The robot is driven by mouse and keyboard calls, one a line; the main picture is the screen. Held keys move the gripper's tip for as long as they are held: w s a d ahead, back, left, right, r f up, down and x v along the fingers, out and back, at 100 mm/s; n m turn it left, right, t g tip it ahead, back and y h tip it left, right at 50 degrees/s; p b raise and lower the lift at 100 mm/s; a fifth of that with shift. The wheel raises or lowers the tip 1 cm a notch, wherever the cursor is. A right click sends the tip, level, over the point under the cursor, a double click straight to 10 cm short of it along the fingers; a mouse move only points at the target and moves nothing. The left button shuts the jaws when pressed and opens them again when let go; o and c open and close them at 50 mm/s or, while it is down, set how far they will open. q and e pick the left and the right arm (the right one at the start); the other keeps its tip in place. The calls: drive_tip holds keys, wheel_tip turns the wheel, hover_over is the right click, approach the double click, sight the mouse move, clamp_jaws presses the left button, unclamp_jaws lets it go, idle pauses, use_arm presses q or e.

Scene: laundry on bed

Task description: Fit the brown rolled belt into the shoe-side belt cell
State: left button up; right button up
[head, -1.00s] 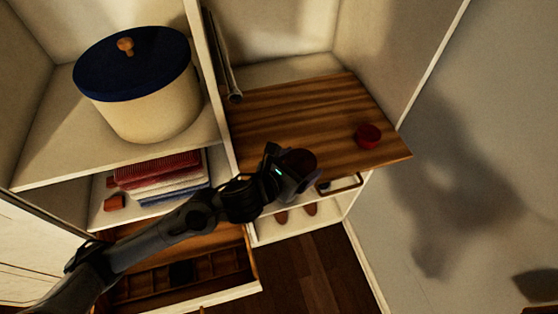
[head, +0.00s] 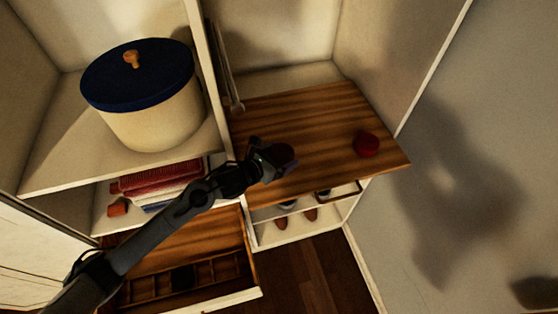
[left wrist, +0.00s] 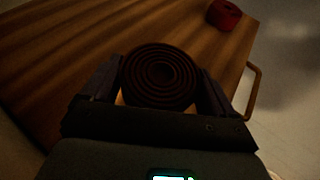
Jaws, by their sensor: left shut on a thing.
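My left gripper (head: 281,158) is shut on a rolled belt, which shows in the left wrist view as a dark brown coil (left wrist: 160,76) between the two fingers. In the head view the gripper is over the front left part of a wooden pull-out board, and the belt is mostly hidden by it. An open drawer with divided cells (head: 215,272) is at the lower left, below the gripper. One cell holds a dark item. Brown shoes (head: 281,222) stand on a low shelf under the board. My right gripper is not in view.
A blue-lidded cream bin (head: 140,95) sits on the left shelf above folded cloths (head: 155,180). A cabinet divider stands between the bays.

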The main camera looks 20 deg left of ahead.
sight(279, 162)
use_arm(q)
drive_tip(key=shift+w+a+f, duration=0.15)
drive_tip(key=shift+f, duration=0.05)
wheel_tip(279, 162, down, 3)
drive_tip(key=shift+f+p, duration=0.15)
drive_tip(key=shift+p, duration=0.15)
drive_tip(key=shift+f, duration=0.15)
drive_tip(key=shift+f, duration=0.15)
drive_tip(key=o, duration=0.9)
